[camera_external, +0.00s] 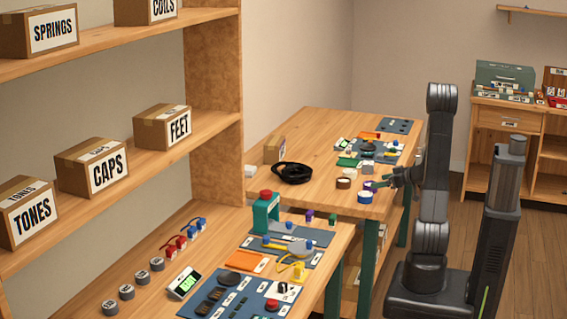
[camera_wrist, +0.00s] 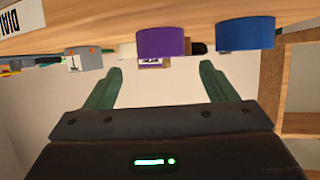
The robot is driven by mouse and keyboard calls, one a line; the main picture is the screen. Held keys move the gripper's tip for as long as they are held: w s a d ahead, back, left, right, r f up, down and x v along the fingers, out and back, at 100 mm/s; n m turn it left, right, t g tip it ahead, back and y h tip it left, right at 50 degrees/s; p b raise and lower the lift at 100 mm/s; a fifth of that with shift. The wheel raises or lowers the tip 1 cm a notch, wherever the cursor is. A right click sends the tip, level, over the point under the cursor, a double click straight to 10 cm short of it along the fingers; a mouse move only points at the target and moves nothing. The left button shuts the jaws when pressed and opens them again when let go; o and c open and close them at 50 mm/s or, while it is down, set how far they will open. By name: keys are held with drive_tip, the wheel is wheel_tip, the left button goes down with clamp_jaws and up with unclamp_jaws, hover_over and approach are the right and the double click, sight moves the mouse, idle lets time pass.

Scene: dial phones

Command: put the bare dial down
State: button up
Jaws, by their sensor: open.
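My gripper (camera_external: 378,183) is open at the right edge of the far table. In the wrist view its two green fingers (camera_wrist: 161,68) stand apart, and nothing shows held between them. A purple roll (camera_wrist: 163,42) is in front of the gap, apart from the fingers as far as I can tell; it also shows in the external view (camera_external: 368,185). A blue roll (camera_wrist: 245,33) is beside it. I cannot make out which thing is the bare dial. A small grey block (camera_wrist: 84,58) shows further off.
The far table (camera_external: 318,128) holds a black coil (camera_external: 292,173), a brown roll (camera_external: 343,183) and a blue mat with small parts (camera_external: 397,125). The near bench has several grey round pieces (camera_external: 126,291) and a teal press (camera_external: 265,213). Bare wood lies left of the mat.

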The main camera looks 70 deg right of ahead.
drive_tip(key=shift+p+x, duration=0.55)
drive_tip(key=shift+x, duration=3.2)
drive_tip(key=shift+s+f, duration=0.1)
drive_tip(key=shift+f, duration=0.05)
drive_tip(key=c, duration=1.2)
wheel_tip(320, 180, up, 10)
drive_tip(key=shift+p, duration=0.35)
wheel_tip(320, 180, up, 15)
drive_tip(key=m+g+h+p, duration=0.2)
drive_tip(key=m+h+p, duration=0.3)
drive_tip(key=p, duration=0.6)
hover_over(367, 184)
drive_tip(key=w, duration=0.8)
drive_tip(key=w+a+n+y, duration=0.2)
drive_tip(key=w+a, duration=0.2)
drive_tip(key=a, duration=0.8)
drive_tip(key=w+a+n+t+y, duration=0.1)
drive_tip(key=w+a+n+y, duration=0.2)
drive_tip(key=a, duration=1)
drive_tip(key=w+a+n+t+y, duration=0.1)
drive_tip(key=w+a+n+y, duration=0.1)
drive_tip(key=w+a, duration=0.5)
drive_tip(key=a+y, duration=0.1)
drive_tip(key=a, duration=0.5)
drive_tip(key=shift+r+n, duration=0.25)
drive_tip(key=shift+n, duration=0.15)
